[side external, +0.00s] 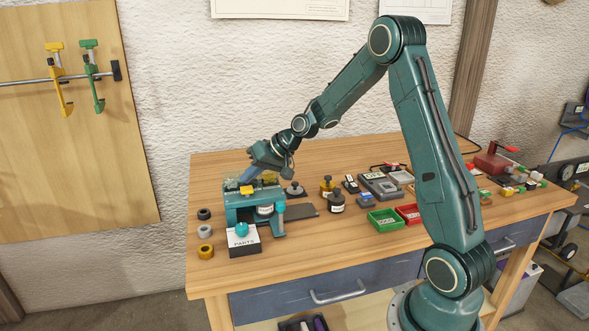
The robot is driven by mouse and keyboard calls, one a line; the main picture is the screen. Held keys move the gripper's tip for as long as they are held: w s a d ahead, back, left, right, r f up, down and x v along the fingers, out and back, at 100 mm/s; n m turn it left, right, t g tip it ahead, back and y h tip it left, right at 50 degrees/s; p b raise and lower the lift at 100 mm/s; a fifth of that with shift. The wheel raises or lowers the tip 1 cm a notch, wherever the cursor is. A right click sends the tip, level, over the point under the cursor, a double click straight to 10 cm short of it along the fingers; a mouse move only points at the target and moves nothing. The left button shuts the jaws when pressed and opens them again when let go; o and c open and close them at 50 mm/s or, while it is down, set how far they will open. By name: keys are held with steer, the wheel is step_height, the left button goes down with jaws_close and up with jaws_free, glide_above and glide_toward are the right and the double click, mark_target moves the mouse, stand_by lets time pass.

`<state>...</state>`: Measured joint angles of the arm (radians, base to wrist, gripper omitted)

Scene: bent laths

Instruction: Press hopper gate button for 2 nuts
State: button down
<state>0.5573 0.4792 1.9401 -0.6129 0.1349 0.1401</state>
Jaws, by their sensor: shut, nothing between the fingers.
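A white and dark box labelled "PARTS" (244,240) stands near the left front of the bench, with a round teal knob or button (241,228) on top. Behind it is a teal fixture (238,207) with a yellow piece on top and a pale, labelled round part in it. My gripper (248,178) is shut and empty, tilted down to the left just above the back of the fixture. It is behind and above the teal button, apart from it. Whether its tips touch the fixture cannot be told. No thing is clearly recognisable as nuts in a hopper.
Black, grey and brass rings (206,251) lie left of the box. Green (385,220) and red (408,214) trays, dark weights or jars (337,203) and grey devices (380,186) stand to the right. The bench front (300,262) is clear.

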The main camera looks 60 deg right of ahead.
mark_target(251, 190)
steer(key=shift+r, duration=2.45)
steer(key=shift+a, duration=0.1)
steer(key=shift+s+a+r, duration=0.15)
steer(key=shift+r, duration=0.05)
steer(key=s+a+r+n+g+h, duration=0.1)
steer(key=s+a+r+n, duration=0.1)
steer(key=s+a+r, duration=0.4)
steer(key=s+a+r+n+g+h, duration=0.1)
steer(key=s+a+r, duration=0.1)
steer(key=s+a, duration=0.45)
steer(key=s+a+f+n+g+h, duration=0.1)
steer(key=s, duration=1.9)
steer(key=shift+f+n, duration=0.2)
steer(key=shift+n, duration=0.2)
